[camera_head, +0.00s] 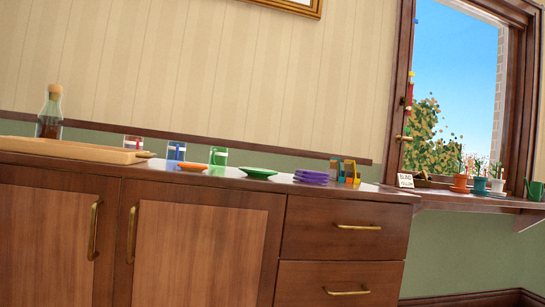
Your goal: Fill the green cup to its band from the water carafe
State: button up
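A clear glass cup with a green mark (219,157) stands upright on the wooden cabinet top, right of a cup with a blue mark (176,151) and a cup with a red mark (132,143). Its band and any water in it are too small to tell. A glass bottle (49,117) with a tan stopper stands upright at the far left, behind a tray. Its lower part looks dark, and I cannot tell whether it is the water carafe. My gripper is not in view.
A wooden tray (70,150) lies at the left. An orange saucer (191,167), a green saucer (258,173), stacked purple saucers (312,177) and coloured blocks (346,171) stand along the cabinet top (225,184). Potted plants and a green watering can (535,190) stand on the window shelf.

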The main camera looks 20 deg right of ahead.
aim_at(218, 156)
jog(key=z, duration=0.65)
jog(key=i, duration=1.7)
